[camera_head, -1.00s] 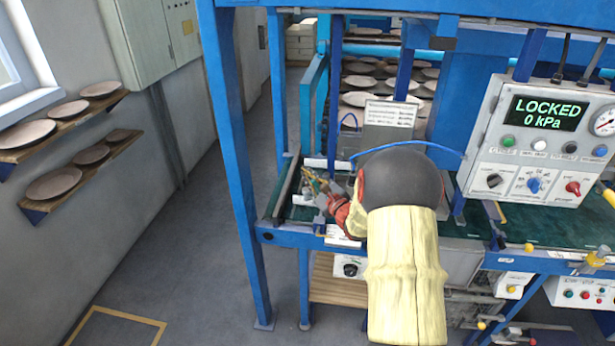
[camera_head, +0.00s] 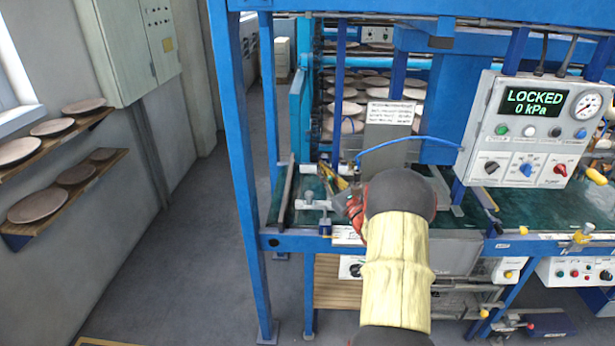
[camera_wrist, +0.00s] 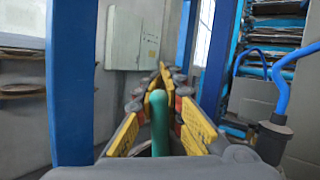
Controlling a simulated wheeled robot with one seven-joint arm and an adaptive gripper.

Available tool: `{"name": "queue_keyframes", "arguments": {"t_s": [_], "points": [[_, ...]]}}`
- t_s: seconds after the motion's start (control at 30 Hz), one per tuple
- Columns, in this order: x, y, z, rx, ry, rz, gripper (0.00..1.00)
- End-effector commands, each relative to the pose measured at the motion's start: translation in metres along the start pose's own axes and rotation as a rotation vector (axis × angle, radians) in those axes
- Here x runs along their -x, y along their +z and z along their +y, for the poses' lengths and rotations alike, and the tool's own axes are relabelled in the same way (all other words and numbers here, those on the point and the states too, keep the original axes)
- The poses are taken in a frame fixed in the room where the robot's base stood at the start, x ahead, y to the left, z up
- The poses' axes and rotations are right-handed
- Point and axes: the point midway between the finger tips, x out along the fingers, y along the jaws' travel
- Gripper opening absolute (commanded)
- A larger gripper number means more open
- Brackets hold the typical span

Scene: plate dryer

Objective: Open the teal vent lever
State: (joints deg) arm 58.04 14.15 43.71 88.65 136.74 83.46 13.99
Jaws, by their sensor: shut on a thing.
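The teal lever (camera_wrist: 159,120) stands upright between the yellow fingers of my gripper (camera_wrist: 163,78) in the wrist view. The fingers are closed in on both sides of it. In the head view, my gripper (camera_head: 340,192) is over the left end of the machine's green bench, beside a small white fitting (camera_head: 311,202). The lever cannot be made out there, and my forearm and wrist cover part of the bench. The display (camera_head: 533,103) on the control panel reads "LOCKED 0 kPa".
A blue post (camera_head: 235,170) stands left of the bench. A curved blue hose (camera_head: 410,139) passes close behind my wrist, and a grey plate with a notice (camera_head: 390,113) stands behind it. Racks of plates fill the back. The aisle floor (camera_head: 175,270) at left is clear.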

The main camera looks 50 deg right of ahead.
Motion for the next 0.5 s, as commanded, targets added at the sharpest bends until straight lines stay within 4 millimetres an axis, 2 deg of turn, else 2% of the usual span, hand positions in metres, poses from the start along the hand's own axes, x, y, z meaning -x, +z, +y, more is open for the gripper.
{"name": "queue_keyframes", "arguments": {"t_s": [0.1,0.5], "points": [[0.0067,-0.0004,-0.0036,-0.058,-0.024,-0.035,0.0],[0.011,0.004,-0.0111,-0.153,-0.065,-0.104,0.0]]}}
